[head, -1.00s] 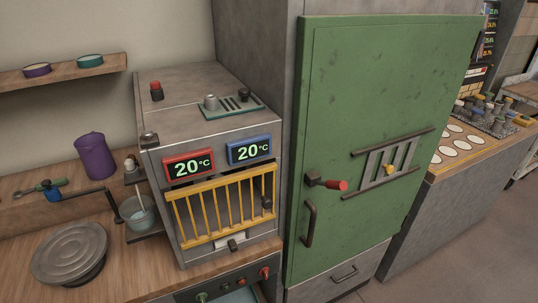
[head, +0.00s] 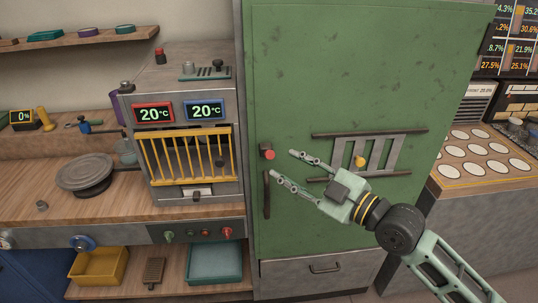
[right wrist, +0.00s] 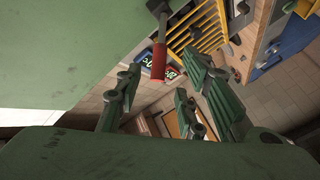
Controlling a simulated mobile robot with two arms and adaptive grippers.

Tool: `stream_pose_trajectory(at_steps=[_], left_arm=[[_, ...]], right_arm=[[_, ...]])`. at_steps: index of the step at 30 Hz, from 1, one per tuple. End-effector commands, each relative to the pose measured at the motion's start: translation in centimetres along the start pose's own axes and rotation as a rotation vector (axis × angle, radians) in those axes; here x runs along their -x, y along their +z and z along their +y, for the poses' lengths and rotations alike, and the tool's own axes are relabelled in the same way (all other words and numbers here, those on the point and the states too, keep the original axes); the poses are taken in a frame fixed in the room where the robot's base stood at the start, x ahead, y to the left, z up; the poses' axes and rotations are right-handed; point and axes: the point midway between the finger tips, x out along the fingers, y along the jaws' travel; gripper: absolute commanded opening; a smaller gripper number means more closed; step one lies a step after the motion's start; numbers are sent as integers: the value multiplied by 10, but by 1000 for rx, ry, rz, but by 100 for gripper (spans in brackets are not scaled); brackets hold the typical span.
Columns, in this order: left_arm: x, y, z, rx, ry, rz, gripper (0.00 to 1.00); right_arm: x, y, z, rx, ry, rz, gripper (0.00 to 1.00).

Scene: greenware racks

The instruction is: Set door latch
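The green door (head: 340,80) is shut flush on its cabinet. Its latch has a short dark lever with a red grip (head: 267,152), at the door's left side above a dark vertical pull handle (head: 267,194). My right gripper (head: 282,163) is in front of the door, its fingers spread and pointing left at the latch, with nothing held. In the right wrist view the red grip (right wrist: 158,60) shows between and beyond the open fingers (right wrist: 158,88); I cannot tell whether they touch it. My left gripper is not in view.
A grey slotted vent with a yellow knob (head: 360,161) is on the door behind my right gripper. Left stands a small kiln with a yellow grille (head: 190,153) and two 20°C displays. A counter with white discs (head: 480,150) is at right.

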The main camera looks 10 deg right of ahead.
Motion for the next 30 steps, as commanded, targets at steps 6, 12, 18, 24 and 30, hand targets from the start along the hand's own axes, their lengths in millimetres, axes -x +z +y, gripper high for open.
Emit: stream_pose_trajectory(at_steps=[6, 12, 18, 24, 30], left_arm=[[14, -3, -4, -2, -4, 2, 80], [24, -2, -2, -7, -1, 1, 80], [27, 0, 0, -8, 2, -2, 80], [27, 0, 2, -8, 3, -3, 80], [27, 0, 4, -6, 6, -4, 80]], right_arm=[[-29, -7, 3, -2, 1, 8, 36], [-60, -5, 3, -2, 1, 6, 36], [-74, -3, 1, 0, 0, 5, 36], [-75, -2, 0, 0, 0, 4, 36], [-75, -2, 0, 0, 0, 4, 23]])
